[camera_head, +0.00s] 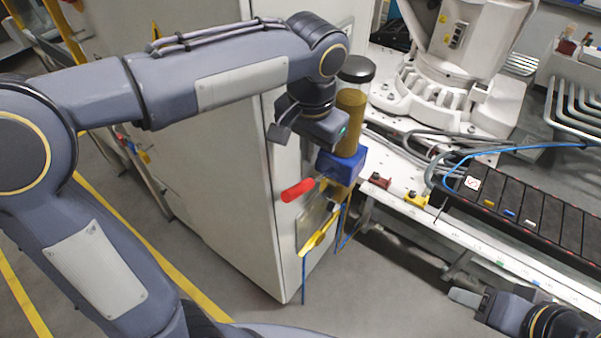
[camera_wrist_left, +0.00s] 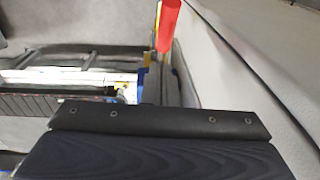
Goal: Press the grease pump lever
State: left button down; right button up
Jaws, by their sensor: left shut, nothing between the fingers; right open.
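The grease pump has a golden-brown cylinder (camera_head: 348,118) with a dark cap and a blue body (camera_head: 341,165), mounted by the edge of a tall light cabinet. Its red lever handle (camera_head: 298,190) sticks out to the left, below the blue body. It also shows at the top of the left wrist view (camera_wrist_left: 168,25). My left gripper (camera_head: 280,133) is shut and empty, above the red handle and apart from it, beside the cylinder. My right gripper (camera_head: 466,298) is open and empty at the lower right, far from the pump.
The cabinet (camera_head: 225,190) stands close to my left arm. Yellow brackets and blue hoses (camera_head: 318,236) hang below the pump. A white robot base (camera_head: 450,90), cables and a black rail (camera_head: 520,210) lie to the right. The floor in front is clear.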

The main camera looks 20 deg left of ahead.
aim_at(300, 186)
pick_arm(q)
jog(key=f, duration=0.2)
jog(key=a+f, duration=0.1)
jog(key=f, duration=0.1)
jog(key=s+f, duration=0.1)
jog(key=f, duration=0.1)
jog(key=shift+a, duration=0.2)
